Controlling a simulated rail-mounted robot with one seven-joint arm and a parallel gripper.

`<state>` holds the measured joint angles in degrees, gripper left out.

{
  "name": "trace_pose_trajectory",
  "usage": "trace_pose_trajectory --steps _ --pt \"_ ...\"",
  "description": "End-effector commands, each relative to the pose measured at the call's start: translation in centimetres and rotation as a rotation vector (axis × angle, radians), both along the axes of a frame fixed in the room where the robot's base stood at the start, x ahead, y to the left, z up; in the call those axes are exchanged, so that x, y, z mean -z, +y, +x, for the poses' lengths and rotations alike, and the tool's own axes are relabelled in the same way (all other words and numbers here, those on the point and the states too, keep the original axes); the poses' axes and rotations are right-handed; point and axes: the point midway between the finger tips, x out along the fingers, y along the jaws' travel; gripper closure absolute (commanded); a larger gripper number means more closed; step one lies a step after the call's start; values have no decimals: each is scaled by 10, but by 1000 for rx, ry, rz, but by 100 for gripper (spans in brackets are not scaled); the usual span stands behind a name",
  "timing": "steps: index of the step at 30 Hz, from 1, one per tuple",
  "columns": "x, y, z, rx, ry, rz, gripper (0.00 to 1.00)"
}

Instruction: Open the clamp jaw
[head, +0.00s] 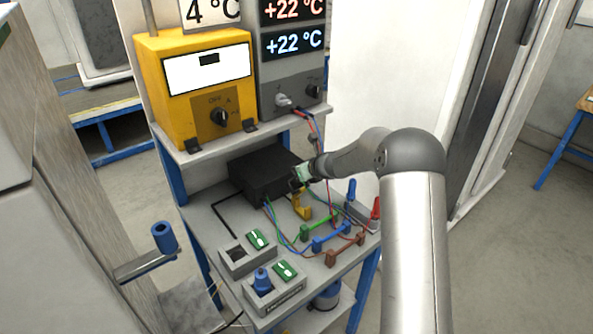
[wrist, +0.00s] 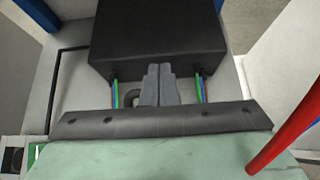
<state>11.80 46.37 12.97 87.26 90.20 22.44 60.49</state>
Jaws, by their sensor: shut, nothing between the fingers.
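I cannot tell for sure which part is the clamp jaw. A yellow bracket-like piece (head: 302,208) stands on the grey bench just below my gripper (head: 302,178), partly hidden by it. In the wrist view my gripper's fingers (wrist: 159,84) are together and empty, pointing at a black box (wrist: 155,35) with green and blue wires at its near edge. The black box (head: 262,172) also shows in the head view, left of my gripper. A small grey curved piece (wrist: 127,95) shows left of the fingers; what it belongs to is unclear.
Green (head: 318,229), blue (head: 331,237) and brown (head: 345,250) blocks with wires are on the bench's right. Switch boxes (head: 248,257) stand in front. A blue post (head: 351,190) and a red post (head: 376,208) rise at the right. A yellow unit (head: 195,85) sits on the shelf above.

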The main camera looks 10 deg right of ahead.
Motion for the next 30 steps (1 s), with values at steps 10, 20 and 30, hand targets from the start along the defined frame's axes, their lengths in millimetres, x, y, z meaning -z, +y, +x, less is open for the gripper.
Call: trace_pose_trajectory --steps 10,20,30 --pt "-58 -22 -39 -4 -4 -3 100" --pt "-96 -32 -55 -6 -3 -2 100" --pt "-57 -46 -89 -301 -284 -326 100"
